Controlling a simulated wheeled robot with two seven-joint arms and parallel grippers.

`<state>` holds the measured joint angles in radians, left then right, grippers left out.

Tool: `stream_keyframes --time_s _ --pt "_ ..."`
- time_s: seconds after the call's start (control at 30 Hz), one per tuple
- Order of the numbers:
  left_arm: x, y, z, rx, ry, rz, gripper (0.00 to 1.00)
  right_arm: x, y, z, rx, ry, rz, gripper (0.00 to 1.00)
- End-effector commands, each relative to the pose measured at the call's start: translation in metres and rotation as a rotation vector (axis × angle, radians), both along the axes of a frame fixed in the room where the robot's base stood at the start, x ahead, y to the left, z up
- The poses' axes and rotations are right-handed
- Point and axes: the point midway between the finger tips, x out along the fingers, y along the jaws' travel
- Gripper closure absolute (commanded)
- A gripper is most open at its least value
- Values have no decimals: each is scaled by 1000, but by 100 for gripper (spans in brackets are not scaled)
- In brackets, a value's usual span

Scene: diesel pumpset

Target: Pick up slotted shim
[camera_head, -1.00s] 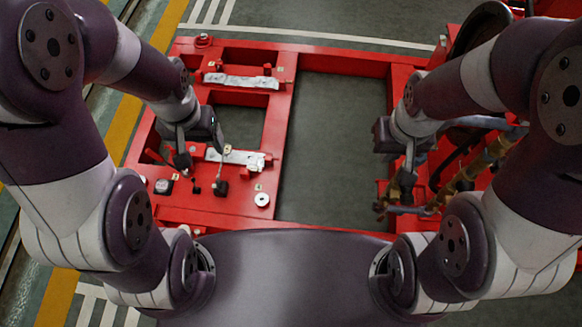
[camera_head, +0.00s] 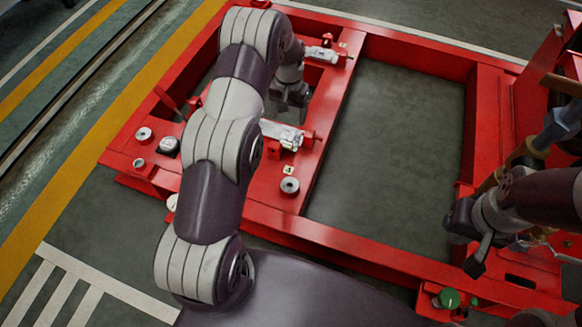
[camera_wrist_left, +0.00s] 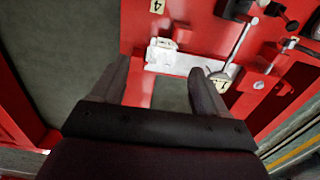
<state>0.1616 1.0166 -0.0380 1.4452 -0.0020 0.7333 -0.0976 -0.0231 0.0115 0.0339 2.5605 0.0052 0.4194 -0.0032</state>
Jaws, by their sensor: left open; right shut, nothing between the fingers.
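I cannot single out a slotted shim with certainty. A silver metal plate (camera_head: 283,133) with a blocky end lies on the near red crossbar, and a similar silver piece (camera_head: 325,55) lies on the far crossbar. My left gripper (camera_head: 290,98) is open just beyond the near plate, over the frame's opening. In the left wrist view the open fingers (camera_wrist_left: 165,80) point at the silver plate (camera_wrist_left: 185,63), with nothing held. My left arm hides part of the near plate's surroundings. My right gripper (camera_head: 477,260) is shut and empty at the right, near the frame's right beam.
The red frame (camera_head: 410,52) surrounds a large floor opening. A pale washer-like ring (camera_head: 289,185), a dark-sided round part (camera_head: 168,145) and another ring (camera_head: 144,133) sit on its near left part. A green-topped part (camera_head: 447,298) and machinery with pipes are at the right.

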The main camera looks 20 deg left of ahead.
Motion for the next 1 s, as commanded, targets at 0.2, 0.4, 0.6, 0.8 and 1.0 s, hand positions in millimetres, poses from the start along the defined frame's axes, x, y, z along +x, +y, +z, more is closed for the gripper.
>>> stream_keyframes --time_s 0.2,0.4,0.6,0.8,1.0 --pt "31 14 -61 4 -14 -11 26 0 0 -46 0 -2 0 100" --pt "31 15 -96 4 -12 -12 26 0 0 -68 0 -3 0 100" --pt "32 15 -133 4 -14 -12 26 0 0 -92 0 -2 0 100" --pt "33 20 -165 4 -16 -11 26 0 0 -126 0 -2 0 100" --pt "33 20 -182 4 -16 -12 26 0 0 -140 0 -2 0 100"
